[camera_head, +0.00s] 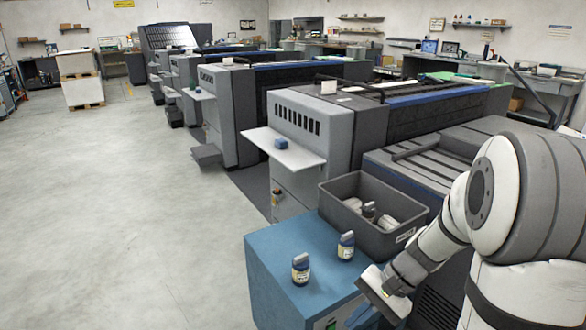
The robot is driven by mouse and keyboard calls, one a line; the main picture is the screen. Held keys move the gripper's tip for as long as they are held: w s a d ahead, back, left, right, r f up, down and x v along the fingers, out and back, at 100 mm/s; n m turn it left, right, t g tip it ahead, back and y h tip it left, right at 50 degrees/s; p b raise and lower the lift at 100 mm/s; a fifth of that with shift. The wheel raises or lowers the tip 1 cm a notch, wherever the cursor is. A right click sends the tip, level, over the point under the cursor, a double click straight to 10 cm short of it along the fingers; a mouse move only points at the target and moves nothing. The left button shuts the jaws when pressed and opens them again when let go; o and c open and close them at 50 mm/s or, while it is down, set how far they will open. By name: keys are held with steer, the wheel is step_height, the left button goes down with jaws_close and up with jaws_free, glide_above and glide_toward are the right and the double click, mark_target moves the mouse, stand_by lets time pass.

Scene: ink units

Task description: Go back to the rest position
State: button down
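My gripper (366,318) is at the lower right, low over the near right part of the blue cabinet (285,238). Its fingers are small and partly hidden, so I cannot tell whether it is open or shut or holds anything. Two small ink units with grey tops and pale labels stand upright on the cabinet. One ink unit (300,269) is on the left, and the other ink unit (346,246) is further back, left of my gripper and apart from it.
A grey bin (337,206) holding several grey units (385,213) stands behind the cabinet top, close to my arm. Grey presses (290,128) run back behind it. One press has a white shelf (262,142) with a blue object (281,144). Open floor lies left.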

steer(key=s+d+r+n+t+h+p, duration=0.1)
steer(key=s+r+n+t+h+p, duration=0.1)
steer(key=r, duration=0.8)
steer(key=s+r+n+t+h+p, duration=0.2)
steer(key=s+r+n+h+p, duration=0.3)
steer(key=r, duration=0.5)
steer(key=s+p, duration=0.2)
steer(key=shift+d+n+t+h+p, duration=0.3)
steer(key=shift+d+h, duration=0.1)
